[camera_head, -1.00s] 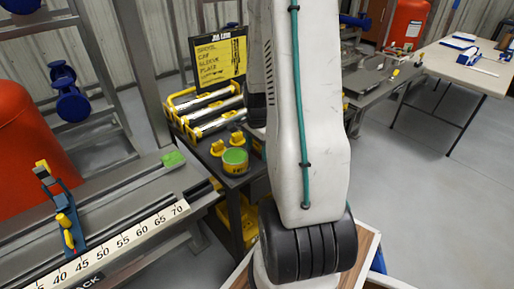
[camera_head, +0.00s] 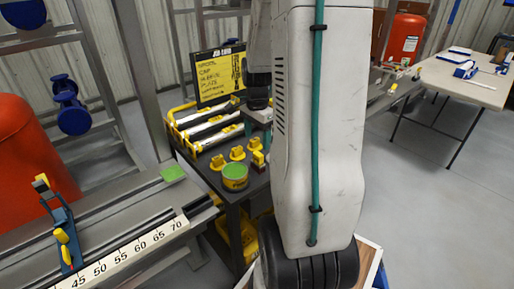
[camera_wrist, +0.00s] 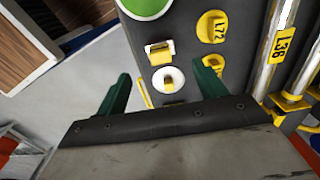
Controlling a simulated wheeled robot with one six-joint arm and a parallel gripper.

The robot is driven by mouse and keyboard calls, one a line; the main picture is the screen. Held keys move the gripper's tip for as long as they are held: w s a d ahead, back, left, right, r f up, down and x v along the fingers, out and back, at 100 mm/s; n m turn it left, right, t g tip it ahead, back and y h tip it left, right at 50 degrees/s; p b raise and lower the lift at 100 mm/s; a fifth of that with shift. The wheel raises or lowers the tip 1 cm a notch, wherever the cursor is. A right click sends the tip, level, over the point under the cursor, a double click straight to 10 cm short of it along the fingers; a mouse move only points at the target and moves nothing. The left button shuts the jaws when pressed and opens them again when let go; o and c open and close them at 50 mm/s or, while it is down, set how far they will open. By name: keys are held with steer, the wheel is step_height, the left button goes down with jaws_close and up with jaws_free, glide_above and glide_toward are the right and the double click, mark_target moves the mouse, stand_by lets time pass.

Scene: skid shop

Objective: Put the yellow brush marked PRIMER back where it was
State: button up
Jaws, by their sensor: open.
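In the wrist view my gripper (camera_wrist: 161,68) is open, its two dark green fingers apart above a dark cart top. A small upright yellow piece with a pale top (camera_wrist: 158,52) stands just beyond the fingertips. A white disc with a yellow part (camera_wrist: 168,80) lies between the fingers in the picture, with nothing visibly gripped. In the head view a small yellow and dark red piece (camera_head: 258,160) stands beside my arm. It may be the yellow brush, but I can read no PRIMER marking. My arm hides part of the cart top.
A green-topped yellow tin (camera_head: 235,177) and yellow fittings (camera_head: 237,153) crowd the cart (camera_head: 207,172). A bench with a ruler (camera_head: 130,252) is at left.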

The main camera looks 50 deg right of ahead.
steer(key=shift+a+r, duration=0.1)
steer(key=shift+r, duration=0.35)
steer(key=s+a+r+n, duration=0.1)
steer(key=a+r+n, duration=0.4)
steer(key=a, duration=0.3)
steer(key=a+r+n, duration=0.4)
steer(key=a+r, duration=0.1)
steer(key=a, duration=0.4)
steer(key=s+a+r+n+t, duration=0.1)
steer(key=s+a+r+n, duration=0.3)
steer(key=s+a+n, duration=0.7)
steer(key=shift+s+a+n, duration=0.3)
steer(key=shift+s+a, duration=0.05)
steer(key=shift+a, duration=0.65)
